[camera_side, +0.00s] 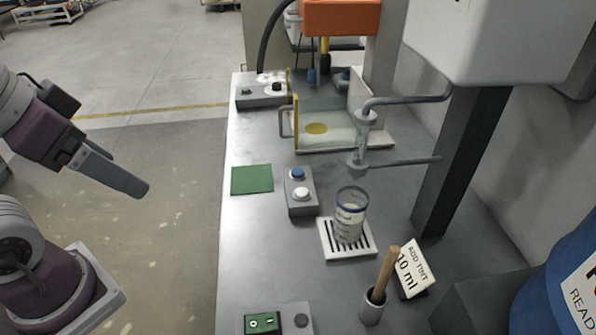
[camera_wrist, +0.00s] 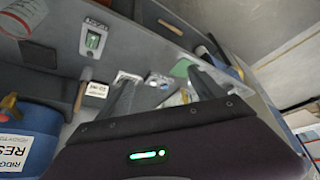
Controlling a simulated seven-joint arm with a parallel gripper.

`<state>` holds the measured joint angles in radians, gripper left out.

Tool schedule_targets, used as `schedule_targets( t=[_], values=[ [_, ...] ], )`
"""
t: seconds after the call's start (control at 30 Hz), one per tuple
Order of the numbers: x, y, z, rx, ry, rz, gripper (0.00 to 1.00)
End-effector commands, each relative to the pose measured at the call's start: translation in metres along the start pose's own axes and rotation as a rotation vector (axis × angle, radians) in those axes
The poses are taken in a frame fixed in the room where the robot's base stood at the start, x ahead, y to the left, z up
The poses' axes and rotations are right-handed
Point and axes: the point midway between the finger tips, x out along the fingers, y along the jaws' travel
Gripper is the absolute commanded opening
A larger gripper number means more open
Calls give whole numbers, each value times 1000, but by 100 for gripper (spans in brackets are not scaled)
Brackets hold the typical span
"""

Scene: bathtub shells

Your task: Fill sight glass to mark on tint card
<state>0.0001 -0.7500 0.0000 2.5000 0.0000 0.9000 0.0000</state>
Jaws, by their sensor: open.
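The sight glass (camera_side: 362,140) is a small clear upright tube between two grey pipes from the white tank (camera_side: 490,35); I cannot make out a liquid level or mark in it. Below it a clear graduated beaker (camera_side: 349,217) with a blue rim stands on a slotted white drip tray (camera_side: 335,247). The tint card (camera_side: 411,269) reads "ADD TINT 10 ml"; it also shows in the wrist view (camera_wrist: 96,89). A grey box (camera_side: 301,204) carries a blue button (camera_side: 297,173) and a white button (camera_side: 302,193). My gripper (camera_side: 128,174) is open and empty, left of the bench, apart from everything.
A wooden-handled tool (camera_side: 384,272) stands in a grey cup beside the card. A green pad (camera_side: 252,180) lies at the bench's left edge. A switch box (camera_side: 279,319) is at the front, a blue drum (camera_side: 556,275) at right. A mould (camera_side: 330,128) stands at the back.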

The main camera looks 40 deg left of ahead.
Motion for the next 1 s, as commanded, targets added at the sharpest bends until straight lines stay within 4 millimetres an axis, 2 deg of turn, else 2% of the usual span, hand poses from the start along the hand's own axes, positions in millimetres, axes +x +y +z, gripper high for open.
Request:
schedule_targets(
  t=[0.33, 0.73, 1.0],
  values=[
    [0, 0, 0, 0, 0, 0, 77],
    [0, 0, 0, 0, 0, 0, 0],
    [0, 0, 0, 0, 0, 0, 0]
  ],
)
